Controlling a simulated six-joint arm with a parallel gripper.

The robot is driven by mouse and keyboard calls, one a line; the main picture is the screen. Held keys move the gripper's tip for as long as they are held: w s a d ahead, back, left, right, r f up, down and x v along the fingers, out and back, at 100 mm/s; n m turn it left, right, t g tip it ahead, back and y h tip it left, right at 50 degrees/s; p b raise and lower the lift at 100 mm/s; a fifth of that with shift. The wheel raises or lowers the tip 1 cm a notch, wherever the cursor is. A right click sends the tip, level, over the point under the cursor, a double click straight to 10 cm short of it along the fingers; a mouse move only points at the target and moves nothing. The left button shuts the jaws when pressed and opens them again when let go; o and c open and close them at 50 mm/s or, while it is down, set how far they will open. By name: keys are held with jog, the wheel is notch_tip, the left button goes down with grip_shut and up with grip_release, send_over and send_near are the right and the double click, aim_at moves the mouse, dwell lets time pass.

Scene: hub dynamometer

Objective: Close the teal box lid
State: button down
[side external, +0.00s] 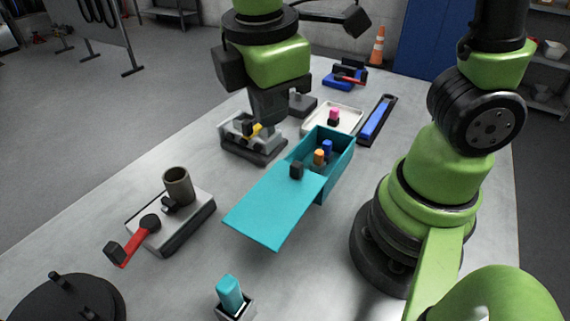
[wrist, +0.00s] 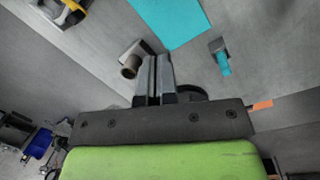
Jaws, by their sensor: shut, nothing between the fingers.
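The teal box (side external: 344,158) stands in the middle of the table, with an orange and a blue peg-like piece visible inside. Its flat teal lid (side external: 268,208) is slid well out toward the lower left, leaving the far part of the box uncovered. A black knob (side external: 296,170) stands on the lid near the opening. Part of the lid also shows at the top of the wrist view (wrist: 172,18). My gripper (side external: 268,118) is shut and empty, to the upper left of the box, apart from the lid and knob. Its closed fingers show in the wrist view (wrist: 153,62).
A grey fixture with a yellow handle (side external: 252,130) is close by my gripper. A block with a red lever (side external: 128,243) and a brown cup (side external: 177,184) stands left of the lid. A teal-topped piece (side external: 229,293) is in front. A cream tray (side external: 345,113) lies behind the box.

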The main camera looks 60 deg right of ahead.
notch_tip(320, 180, down, 5)
jog(key=a+n+h, duration=0.2)
jog(key=a+n, duration=0.1)
jog(key=n, duration=0.3)
send_near(280, 193)
jog(key=shift+g, duration=0.3)
jog(key=x, duration=0.5)
jog(key=shift+w+a, duration=0.1)
jog(key=shift+w, duration=0.15)
jog(key=d, duration=0.2)
jog(key=shift+d, duration=0.9)
jog(key=d, duration=1.6)
jog(key=shift+w+d, duration=0.1)
jog(key=shift+d, duration=0.25)
